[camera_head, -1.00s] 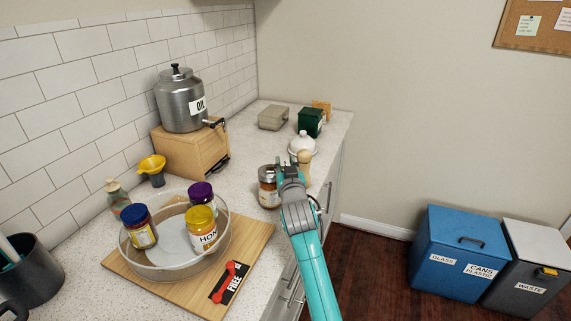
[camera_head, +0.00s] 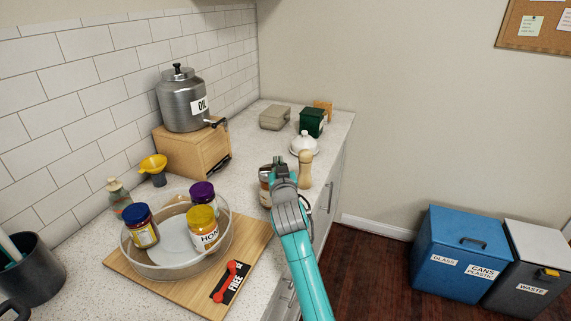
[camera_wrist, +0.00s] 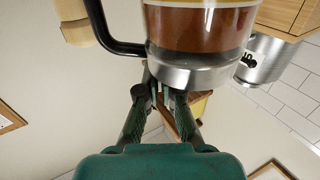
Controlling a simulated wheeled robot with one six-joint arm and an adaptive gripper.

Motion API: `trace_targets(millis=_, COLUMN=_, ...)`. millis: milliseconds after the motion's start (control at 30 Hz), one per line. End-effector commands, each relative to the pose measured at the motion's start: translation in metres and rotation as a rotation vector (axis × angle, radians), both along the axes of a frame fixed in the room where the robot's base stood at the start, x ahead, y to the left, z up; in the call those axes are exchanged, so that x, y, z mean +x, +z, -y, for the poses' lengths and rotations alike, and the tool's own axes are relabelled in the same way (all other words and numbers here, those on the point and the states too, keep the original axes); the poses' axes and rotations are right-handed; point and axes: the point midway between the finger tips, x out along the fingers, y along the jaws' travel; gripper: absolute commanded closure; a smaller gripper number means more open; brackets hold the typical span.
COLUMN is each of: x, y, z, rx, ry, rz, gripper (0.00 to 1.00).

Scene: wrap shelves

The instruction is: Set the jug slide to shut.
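The jug (camera_head: 265,190) stands on the worktop, partly hidden behind my gripper in the head view. In the wrist view, which is upside down, the jug (camera_wrist: 197,28) is close up, with brown contents, a steel collar (camera_wrist: 205,72) and a black handle (camera_wrist: 112,42). My gripper (camera_head: 278,164) is right at the jug's top in the head view. In the wrist view my gripper's fingertips (camera_wrist: 163,86) are at the collar's edge with a narrow gap between them. The slide is not clear, and whether the fingers touch it cannot be told.
A wooden pepper mill (camera_head: 305,170) and a white lidded dish (camera_head: 303,145) stand just beyond the jug. A glass bowl (camera_head: 176,268) with several jars sits on a wooden board (camera_head: 258,240) to the left.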

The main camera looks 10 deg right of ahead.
Motion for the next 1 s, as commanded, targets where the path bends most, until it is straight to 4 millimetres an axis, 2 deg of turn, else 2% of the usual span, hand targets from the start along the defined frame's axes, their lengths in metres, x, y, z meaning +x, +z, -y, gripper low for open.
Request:
trace_targets(millis=200, x=0.0, y=-0.001, z=-0.001, rx=0.001, ry=0.001, rz=-0.003, gripper=1.0)
trace_targets(millis=333, x=0.0, y=-0.001, z=-0.001, rx=0.001, ry=0.001, rz=-0.002, gripper=0.69)
trace_targets(millis=733, x=-0.005, y=-0.001, z=-0.001, rx=0.001, ry=0.0, rz=-0.001, gripper=0.69)
trace_targets(millis=867, x=-0.022, y=-0.002, z=-0.003, rx=0.001, ry=0.001, rz=-0.002, gripper=0.69)
trace_targets(millis=1000, x=-0.05, y=-0.002, z=-0.007, rx=0.001, ry=0.001, rz=-0.002, gripper=0.69)
